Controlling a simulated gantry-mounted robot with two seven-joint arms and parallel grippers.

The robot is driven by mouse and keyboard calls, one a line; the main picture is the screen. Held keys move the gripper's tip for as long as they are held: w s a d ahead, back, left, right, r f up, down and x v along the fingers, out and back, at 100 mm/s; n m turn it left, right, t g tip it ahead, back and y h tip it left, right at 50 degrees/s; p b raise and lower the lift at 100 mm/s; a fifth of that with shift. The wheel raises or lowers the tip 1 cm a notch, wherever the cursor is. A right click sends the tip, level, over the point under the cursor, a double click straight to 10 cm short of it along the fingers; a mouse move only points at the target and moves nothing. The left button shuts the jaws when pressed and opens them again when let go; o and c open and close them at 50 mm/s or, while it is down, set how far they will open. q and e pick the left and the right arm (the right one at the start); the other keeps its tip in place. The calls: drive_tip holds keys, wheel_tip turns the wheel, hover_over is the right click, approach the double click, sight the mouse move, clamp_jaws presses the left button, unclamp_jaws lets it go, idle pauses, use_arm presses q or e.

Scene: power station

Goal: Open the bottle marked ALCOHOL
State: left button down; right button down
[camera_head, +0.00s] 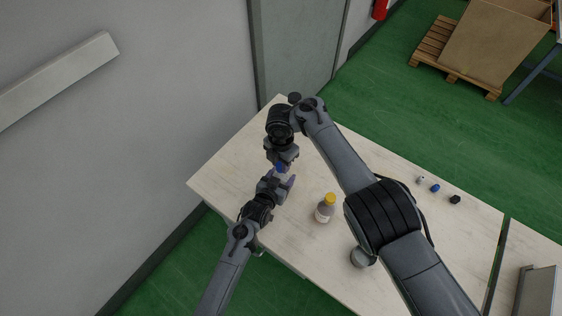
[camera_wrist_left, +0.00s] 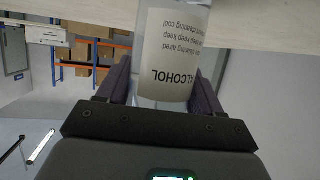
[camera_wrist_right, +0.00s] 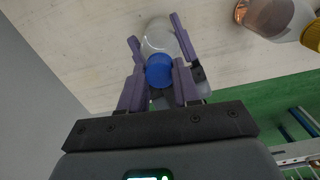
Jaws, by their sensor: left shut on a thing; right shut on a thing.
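The ALCOHOL bottle, clear with a white label, shows in the left wrist view (camera_wrist_left: 176,50) with its lettering upside down. My left gripper (camera_head: 283,181) is shut on its body from the side. In the right wrist view the clear bottle (camera_wrist_right: 158,37) is seen from above, between the left gripper's purple fingers. Its blue cap (camera_wrist_right: 159,70) is on top, between the right gripper's fingers, and also shows in the head view (camera_head: 280,168). My right gripper (camera_head: 281,161) points down from above and is shut on the cap. The grippers hide most of the bottle in the head view.
A yellow-capped bottle (camera_head: 325,208) stands on the pale table (camera_head: 228,172), right of the grippers. A round grey object (camera_head: 362,257) is partly hidden by my right arm. Several small items, one blue (camera_head: 435,188), lie near the far right edge. The table's left end is clear.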

drive_tip(key=n, duration=0.8)
drive_tip(key=shift+n, duration=0.4)
drive_tip(key=n, duration=1)
drive_tip(key=shift+r, duration=0.3)
drive_tip(key=shift+r, duration=0.85)
